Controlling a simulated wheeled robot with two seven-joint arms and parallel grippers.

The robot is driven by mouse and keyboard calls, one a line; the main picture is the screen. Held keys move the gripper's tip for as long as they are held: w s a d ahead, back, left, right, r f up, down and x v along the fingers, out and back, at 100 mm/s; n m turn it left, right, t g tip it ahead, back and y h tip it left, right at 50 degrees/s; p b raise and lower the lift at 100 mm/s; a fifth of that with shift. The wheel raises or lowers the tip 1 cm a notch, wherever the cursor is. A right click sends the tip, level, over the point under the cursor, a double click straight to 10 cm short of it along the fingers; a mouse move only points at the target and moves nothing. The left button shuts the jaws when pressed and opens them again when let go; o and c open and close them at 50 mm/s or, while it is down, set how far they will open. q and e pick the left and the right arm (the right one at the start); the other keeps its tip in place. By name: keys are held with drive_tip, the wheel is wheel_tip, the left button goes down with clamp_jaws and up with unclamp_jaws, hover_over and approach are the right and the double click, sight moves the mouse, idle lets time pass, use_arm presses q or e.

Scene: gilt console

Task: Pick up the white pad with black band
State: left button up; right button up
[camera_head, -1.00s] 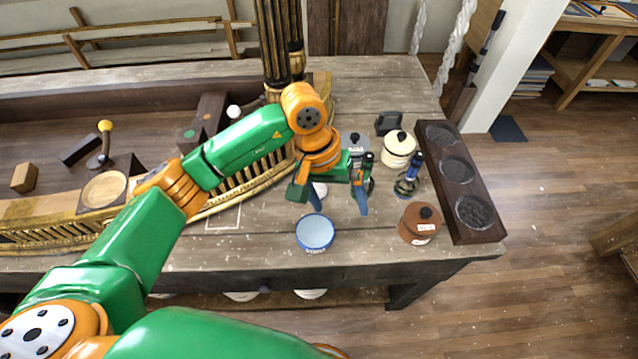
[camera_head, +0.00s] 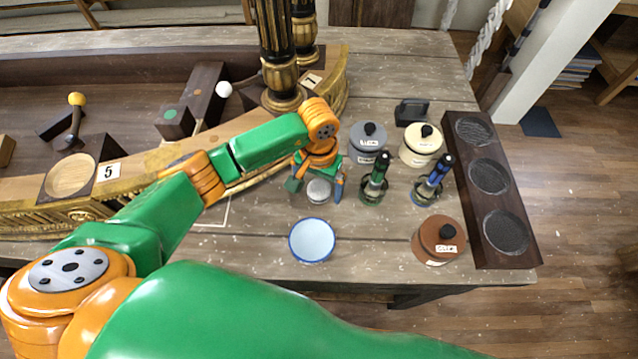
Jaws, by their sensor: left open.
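A small round white pad (camera_head: 319,190) stands on the grey wooden table, behind the blue-rimmed bowl. Its top and front side show, but a black band is hard to make out at this size. My left gripper (camera_head: 316,190) is open, pointing down, with one finger to the left of the pad and one to the right. I see no grip on the pad, and I cannot tell how high the fingertips are above the table. My right gripper is not in view.
A bowl (camera_head: 312,241) stands in front of the pad. To the right are a green-handled tool (camera_head: 375,180), a blue-handled tool (camera_head: 433,182), a grey pot (camera_head: 368,146), a cream pot (camera_head: 420,148) and a brown pot (camera_head: 437,242). A dark rack (camera_head: 505,205) lies along the right edge.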

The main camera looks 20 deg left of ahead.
use_arm(q)
drive_tip(key=shift+f, duration=0.25)
drive_tip(key=c, duration=1.4)
drive_tip(key=shift+r, duration=0.6)
drive_tip(key=s+d+r+b, duration=0.5)
drive_tip(key=d+r+b, duration=0.1)
drive_tip(key=d+r, duration=0.6)
drive_tip(key=shift+s+d, duration=0.15)
drive_tip(key=shift+d, duration=0.45)
drive_tip(key=o, duration=0.5)
drive_tip(key=c, duration=0.4)
